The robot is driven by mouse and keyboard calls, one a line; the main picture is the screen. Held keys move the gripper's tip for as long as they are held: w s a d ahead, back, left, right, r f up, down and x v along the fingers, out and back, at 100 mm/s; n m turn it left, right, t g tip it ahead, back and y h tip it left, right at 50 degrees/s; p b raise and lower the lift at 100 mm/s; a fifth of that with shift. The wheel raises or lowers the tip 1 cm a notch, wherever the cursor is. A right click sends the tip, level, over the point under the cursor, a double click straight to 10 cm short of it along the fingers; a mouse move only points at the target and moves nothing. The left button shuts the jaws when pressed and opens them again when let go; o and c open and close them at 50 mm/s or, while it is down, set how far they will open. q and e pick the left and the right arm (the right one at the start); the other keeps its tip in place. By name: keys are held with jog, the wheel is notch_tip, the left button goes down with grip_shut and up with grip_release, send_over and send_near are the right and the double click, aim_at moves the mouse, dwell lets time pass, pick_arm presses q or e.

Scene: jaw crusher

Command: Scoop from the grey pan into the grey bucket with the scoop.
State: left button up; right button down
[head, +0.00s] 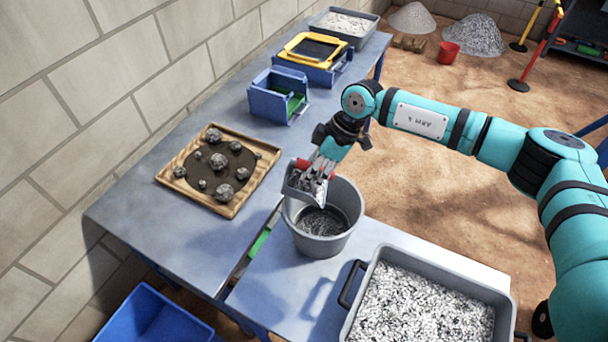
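The grey pan (495,287), full of grey gravel, sits at the table's near right. The grey bucket (303,240) stands to the left of the pan on the same table. A dark layer shows on its inside bottom. My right gripper (326,165) is over the bucket's far rim, its fingers closed around the scoop's handle, which they mostly hide. The metal scoop (294,184) is tilted over the bucket's upper left opening, and some grey material shows near its lip. My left gripper is out of view.
A wooden tray (168,176) with several rocks lies on the left table. A blue bin (262,101), a yellow-framed box (290,48) and a gravel tray (368,41) stand behind. A red bucket (448,54) is on the floor. A blue crate (138,312) is at lower left.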

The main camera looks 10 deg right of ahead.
aim_at(332, 180)
jog(key=y+b, duration=0.1)
jog(key=d+y+b, duration=0.1)
jog(key=b, duration=0.1)
jog(key=shift+s+f+t, duration=0.2)
jog(key=shift+t, duration=0.1)
jog(key=d+y+b, duration=0.1)
jog(key=b, duration=0.1)
jog(key=d+y+b, duration=0.1)
jog(key=b, duration=0.1)
jog(key=d+f+y+b, duration=0.1)
jog(key=y+b, duration=0.1)
jog(key=shift+s+d+n+t, duration=0.1)
jog(key=shift+s+n+t, duration=0.2)
jog(key=shift+s+t, duration=0.1)
jog(key=shift+s+d+f+y+b, duration=0.1)
jog(key=shift+d+y+b, duration=0.3)
jog(key=shift+y+b, duration=0.5)
pick_arm(q)
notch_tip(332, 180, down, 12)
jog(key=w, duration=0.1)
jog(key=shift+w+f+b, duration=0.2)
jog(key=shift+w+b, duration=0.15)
jog(key=shift+b, duration=0.05)
pick_arm(e)
jog(key=shift+d, duration=0.1)
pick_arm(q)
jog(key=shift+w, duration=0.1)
